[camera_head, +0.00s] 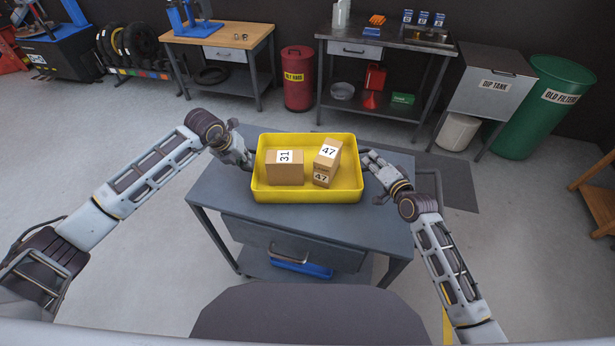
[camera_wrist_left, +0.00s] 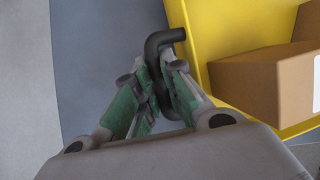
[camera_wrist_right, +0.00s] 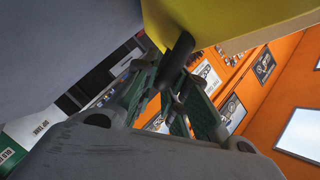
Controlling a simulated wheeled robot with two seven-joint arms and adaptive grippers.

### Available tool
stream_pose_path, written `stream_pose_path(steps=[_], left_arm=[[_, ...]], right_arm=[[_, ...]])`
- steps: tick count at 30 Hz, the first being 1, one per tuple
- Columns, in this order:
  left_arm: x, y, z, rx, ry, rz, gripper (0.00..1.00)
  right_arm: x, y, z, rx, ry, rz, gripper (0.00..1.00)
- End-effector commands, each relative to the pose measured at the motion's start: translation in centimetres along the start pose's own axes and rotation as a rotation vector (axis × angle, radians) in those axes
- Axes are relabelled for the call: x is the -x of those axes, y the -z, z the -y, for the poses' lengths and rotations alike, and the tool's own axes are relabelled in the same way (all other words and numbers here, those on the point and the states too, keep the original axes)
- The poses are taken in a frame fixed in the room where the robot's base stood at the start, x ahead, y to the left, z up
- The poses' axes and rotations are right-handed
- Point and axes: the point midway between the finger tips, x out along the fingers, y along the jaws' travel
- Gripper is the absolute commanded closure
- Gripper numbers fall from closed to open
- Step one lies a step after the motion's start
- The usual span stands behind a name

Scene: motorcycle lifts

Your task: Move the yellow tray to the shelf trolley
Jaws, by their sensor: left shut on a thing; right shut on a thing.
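The yellow tray (camera_head: 307,196) is over the top of a grey-blue cart (camera_head: 230,203) with a drawer, level as far as I can see. It holds two cardboard boxes, one marked 31 (camera_head: 285,172) and one marked 47 (camera_head: 327,158). My left gripper (camera_head: 249,162) is shut on the tray's left dark handle (camera_wrist_left: 163,42). My right gripper (camera_head: 366,160) is shut on the right dark handle (camera_wrist_right: 180,55). I cannot tell whether the tray touches the cart top. I cannot make out a separate shelf trolley for certain.
A wooden-topped bench (camera_head: 222,36), a red bin (camera_head: 297,80), a metal workbench (camera_head: 385,42), a dip tank (camera_head: 494,82) and a green bin (camera_head: 545,105) line the back wall. A wooden stand (camera_head: 597,190) is at the right edge. Floor is clear at left.

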Motion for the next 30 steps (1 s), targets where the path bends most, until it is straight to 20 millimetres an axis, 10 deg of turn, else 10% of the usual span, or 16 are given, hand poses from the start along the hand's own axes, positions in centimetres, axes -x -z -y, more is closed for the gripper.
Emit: stream_pose_path(steps=[7,8,13,30], left_arm=[[-0.3,0.0,0.1,0.002,0.005,0.005,1.00],[-0.3,0.1,0.1,0.002,0.003,0.002,0.85],[-0.3,0.1,0.0,0.001,0.002,0.001,0.67],[0.8,0.1,0.0,0.000,0.002,0.001,0.67]], right_arm=[[-0.1,-0.3,-0.3,0.001,0.003,0.001,1.00],[-0.1,-0.4,-0.3,0.001,0.000,0.003,0.84],[-0.1,-0.3,-0.3,0.001,0.000,0.002,0.64],[-0.1,-0.2,-0.3,0.000,0.000,0.000,0.64]])
